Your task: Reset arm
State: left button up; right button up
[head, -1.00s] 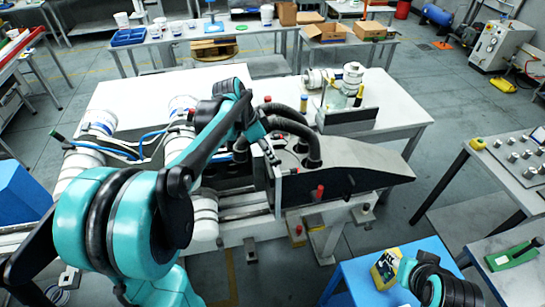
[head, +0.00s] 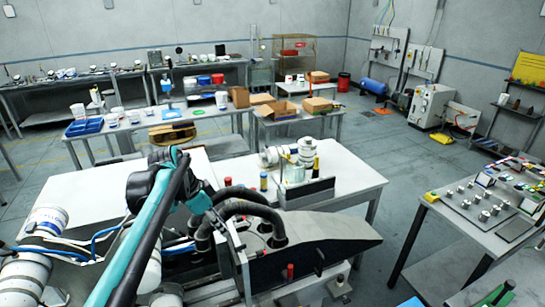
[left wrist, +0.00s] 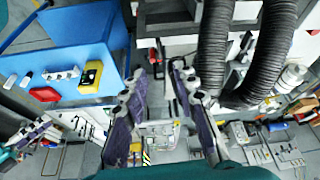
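My left gripper (head: 232,236) hangs over the machine, just left of its black hoses (head: 262,208). In the left wrist view (left wrist: 159,74) its two fingers are spread with a clear gap, and nothing is held between them. The hoses also show in the left wrist view (left wrist: 214,45), to the right of the fingers. My right gripper does not show in either view now.
A white table (head: 345,184) behind the machine bears bottles and white fittings. A side table (head: 465,232) with several metal parts stands at right. In the left wrist view a blue tabletop (left wrist: 65,45) bears a yellow device (left wrist: 91,76). Floor (head: 390,150) is open behind.

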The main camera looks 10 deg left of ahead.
pick_arm(q)
jog(key=s+d+f+n+t+y+b, duration=0.1)
jog(key=s+d+f+n+b, duration=0.2)
jog(key=s+f+b, duration=0.3)
jog(key=s+d+f+n+t+y+b, duration=0.1)
jog(key=s+f+b, duration=0.5)
jog(key=f, duration=0.7)
jog(key=s+d+f+n+t+y+b, duration=0.1)
jog(key=s+d+f+n+b, duration=0.3)
jog(key=f+b, duration=0.4)
notch_tip(320, 180, down, 2)
jog(key=shift+s+d+n+t, duration=0.3)
jog(key=shift+s+n+t, duration=0.1)
jog(key=shift+s+n, duration=0.55)
